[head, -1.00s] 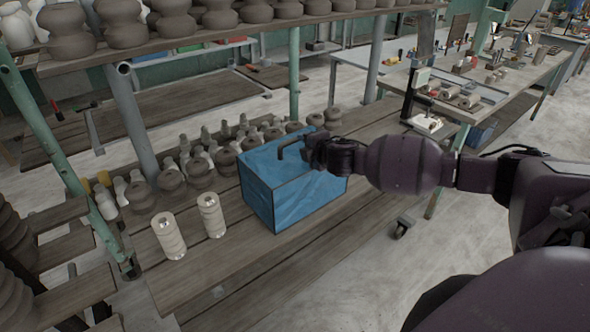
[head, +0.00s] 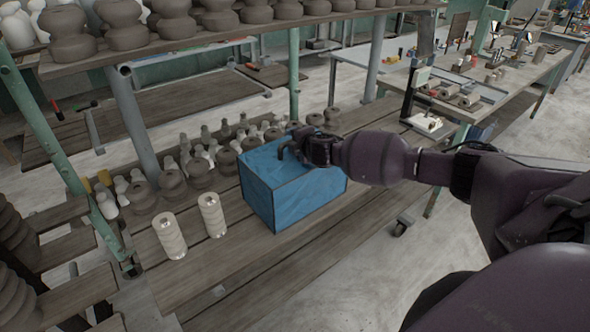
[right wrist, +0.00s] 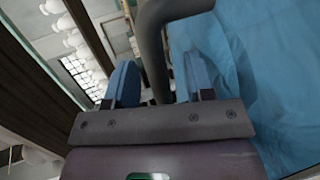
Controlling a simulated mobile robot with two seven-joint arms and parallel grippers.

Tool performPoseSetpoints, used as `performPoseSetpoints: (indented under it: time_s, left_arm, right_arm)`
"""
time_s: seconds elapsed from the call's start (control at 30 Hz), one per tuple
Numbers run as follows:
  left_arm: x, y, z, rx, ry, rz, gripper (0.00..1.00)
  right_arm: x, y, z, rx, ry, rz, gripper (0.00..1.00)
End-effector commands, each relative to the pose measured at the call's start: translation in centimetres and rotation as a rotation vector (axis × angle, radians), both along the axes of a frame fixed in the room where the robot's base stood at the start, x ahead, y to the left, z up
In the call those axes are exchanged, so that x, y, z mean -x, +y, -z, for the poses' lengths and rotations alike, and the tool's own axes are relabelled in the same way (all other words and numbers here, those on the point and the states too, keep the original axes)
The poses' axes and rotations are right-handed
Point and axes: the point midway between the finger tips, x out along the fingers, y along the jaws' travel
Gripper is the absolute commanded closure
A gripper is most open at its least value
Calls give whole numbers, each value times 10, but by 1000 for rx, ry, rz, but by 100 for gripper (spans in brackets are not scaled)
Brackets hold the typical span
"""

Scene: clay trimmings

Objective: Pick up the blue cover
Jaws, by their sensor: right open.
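The blue cover (head: 283,195) is a box-shaped blue piece standing on the wooden bench, with a dark bent handle (head: 281,152) on its top. My right gripper (head: 299,150) is at the top of the cover and hides part of the handle. In the right wrist view, my right gripper (right wrist: 158,85) has its two blue fingers apart, with the grey handle bar (right wrist: 154,45) showing between them. The cover's blue side (right wrist: 250,65) fills the right of that view. Whether a finger touches the bar cannot be told. My left gripper is not in view.
Two pale ribbed cylinders (head: 169,236) stand left of the cover on the bench (head: 235,275). Several grey clay pots (head: 172,182) and small pale bottles crowd behind it. A shelf (head: 215,38) with pots runs above, on green posts (head: 293,75). The bench front is mostly clear.

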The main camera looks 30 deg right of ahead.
Motion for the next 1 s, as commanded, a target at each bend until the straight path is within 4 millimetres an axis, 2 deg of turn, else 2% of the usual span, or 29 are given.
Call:
performPoseSetpoints:
  time_s: [0.2,0.53,1.0]
  left_arm:
    - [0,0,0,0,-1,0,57]
    - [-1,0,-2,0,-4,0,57]
    - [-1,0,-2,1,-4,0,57]
  right_arm:
    - [0,0,1,0,0,0,51]
    - [0,0,1,0,1,0,100]
    - [0,0,-2,0,-1,0,100]
